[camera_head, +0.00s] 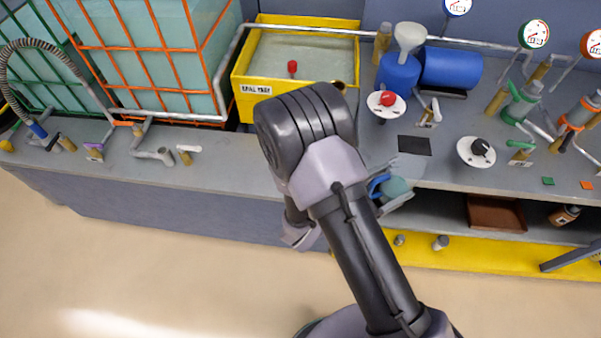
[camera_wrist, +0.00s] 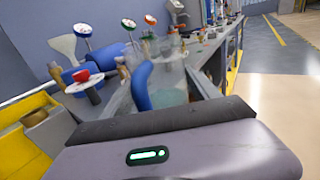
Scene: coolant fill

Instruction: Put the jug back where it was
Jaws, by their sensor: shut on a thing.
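The jug (camera_wrist: 172,84) is clear with a blue handle (camera_wrist: 143,85) and holds some pale green liquid. In the head view the jug (camera_head: 397,187) shows beside my arm, at the bench's front edge. The jug looks roughly upright. I cannot tell whether it touches the bench. A dark square (camera_head: 414,146) on the bench just behind the jug is bare.
A red-knobbed dial (camera_head: 387,101), a blue drum (camera_head: 450,67) and a funnel (camera_head: 410,37) stand behind. A black-knobbed dial (camera_head: 481,150) is to the right. The yellow spill tray (camera_head: 245,101) and caged tank (camera_head: 150,50) are left. An open shelf (camera_head: 440,212) lies below the bench top.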

